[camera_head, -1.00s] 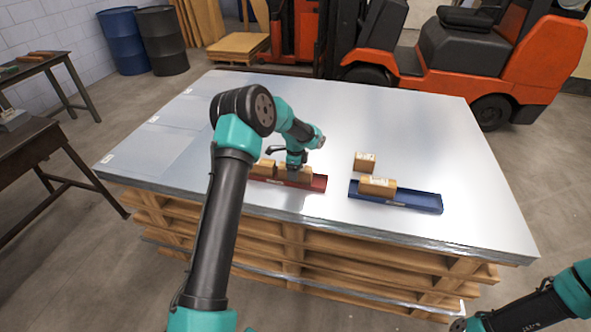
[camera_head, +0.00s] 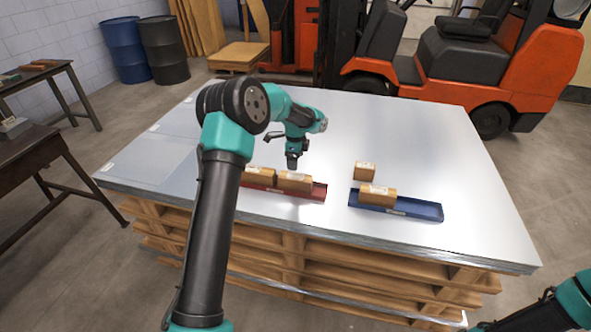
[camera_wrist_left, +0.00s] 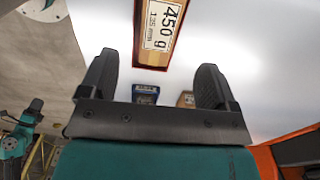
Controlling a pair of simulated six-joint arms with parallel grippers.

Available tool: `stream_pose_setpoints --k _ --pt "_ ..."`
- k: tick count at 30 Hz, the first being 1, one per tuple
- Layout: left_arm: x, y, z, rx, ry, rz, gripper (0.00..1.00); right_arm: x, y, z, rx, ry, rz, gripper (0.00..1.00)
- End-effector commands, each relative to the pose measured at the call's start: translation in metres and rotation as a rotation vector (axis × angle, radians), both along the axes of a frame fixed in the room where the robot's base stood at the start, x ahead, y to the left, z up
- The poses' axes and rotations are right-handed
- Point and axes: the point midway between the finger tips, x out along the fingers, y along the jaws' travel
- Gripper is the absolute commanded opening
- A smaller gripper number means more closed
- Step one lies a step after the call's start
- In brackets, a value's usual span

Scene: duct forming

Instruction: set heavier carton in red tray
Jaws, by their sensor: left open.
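The red tray (camera_head: 318,192) lies on the sheet-metal top and bears two brown cartons, a left one (camera_head: 258,174) partly behind my arm and a right one (camera_head: 294,182). My left gripper (camera_head: 292,166) is open and empty, just above and behind the right carton. In the left wrist view, a carton label (camera_wrist_left: 160,28) reading 450 g, 125 mm lies ahead of the open left gripper (camera_wrist_left: 158,62). A brown carton (camera_head: 378,194) sits in the blue tray (camera_head: 425,209). Another carton (camera_head: 364,170) stands on the metal behind it. My right gripper is out of view.
The metal top (camera_head: 420,130) is clear at the back and right. It lies on a wooden pallet stack (camera_head: 300,255). A forklift (camera_head: 480,65) and drums (camera_head: 160,48) stand beyond. A dark workbench (camera_head: 30,150) stands at left.

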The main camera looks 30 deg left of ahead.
Motion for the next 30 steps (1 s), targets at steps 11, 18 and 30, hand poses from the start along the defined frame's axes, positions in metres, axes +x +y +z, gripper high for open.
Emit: stream_pose_setpoints --k 11,18,30 --pt "0.0 0.0 0.066 0.001 -0.002 0.001 0.83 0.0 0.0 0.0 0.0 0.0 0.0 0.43" --pt "0.0 -0.001 0.076 0.0 0.001 0.0 0.83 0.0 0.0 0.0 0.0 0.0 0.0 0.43" --pt "0.0 -0.001 0.075 0.0 0.001 0.0 0.83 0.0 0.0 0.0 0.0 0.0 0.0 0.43"
